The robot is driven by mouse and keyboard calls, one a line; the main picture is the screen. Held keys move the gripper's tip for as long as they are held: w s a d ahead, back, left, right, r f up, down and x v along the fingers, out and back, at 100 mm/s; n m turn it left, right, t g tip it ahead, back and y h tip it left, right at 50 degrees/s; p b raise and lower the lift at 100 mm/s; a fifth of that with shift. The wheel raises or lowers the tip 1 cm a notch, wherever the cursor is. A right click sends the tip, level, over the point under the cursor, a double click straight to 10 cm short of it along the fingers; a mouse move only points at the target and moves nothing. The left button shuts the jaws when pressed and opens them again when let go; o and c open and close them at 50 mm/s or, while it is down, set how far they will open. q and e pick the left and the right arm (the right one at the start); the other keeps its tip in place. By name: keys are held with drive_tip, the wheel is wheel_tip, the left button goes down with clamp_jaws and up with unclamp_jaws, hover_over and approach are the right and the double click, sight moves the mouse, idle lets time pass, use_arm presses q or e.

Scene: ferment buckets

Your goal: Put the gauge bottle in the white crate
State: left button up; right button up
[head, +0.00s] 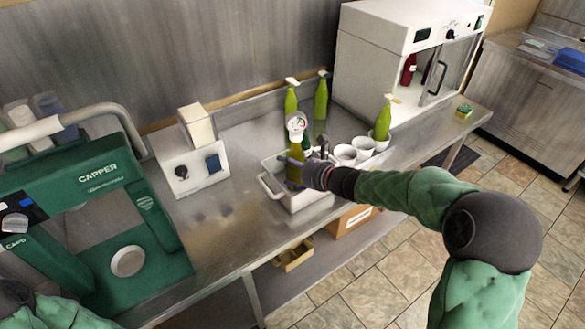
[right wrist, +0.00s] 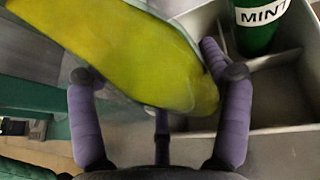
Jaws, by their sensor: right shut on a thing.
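The gauge bottle (head: 295,174) is yellow-green with a round white dial on top. My right gripper (head: 303,164) is shut on it and holds it over the white crate (head: 308,200), with its lower end at the crate's opening. In the right wrist view the bottle (right wrist: 125,45) lies tilted across the picture between the purple fingers (right wrist: 158,75). The divided crate (right wrist: 285,148) shows there behind it, with a dark green MINT bottle (right wrist: 262,30) in one compartment. I cannot tell whether the gauge bottle touches the crate. My left gripper is out of view.
Green bottles with pale tops (head: 291,102), (head: 321,98), (head: 382,122) stand behind and right of the crate. White cups (head: 345,154) are close on its right. A green capper (head: 100,215) and a white box (head: 190,168) stand left. Bare steel counter lies between.

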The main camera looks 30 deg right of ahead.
drive_tip(key=o, duration=1.7)
drive_tip(key=shift+f, duration=0.1)
drive_tip(key=shift+c, duration=0.2)
drive_tip(key=shift+r+p, duration=0.4)
drive_tip(key=p+v, duration=0.3)
drive_tip(key=v, duration=0.9)
drive_tip(key=shift+r, duration=0.2)
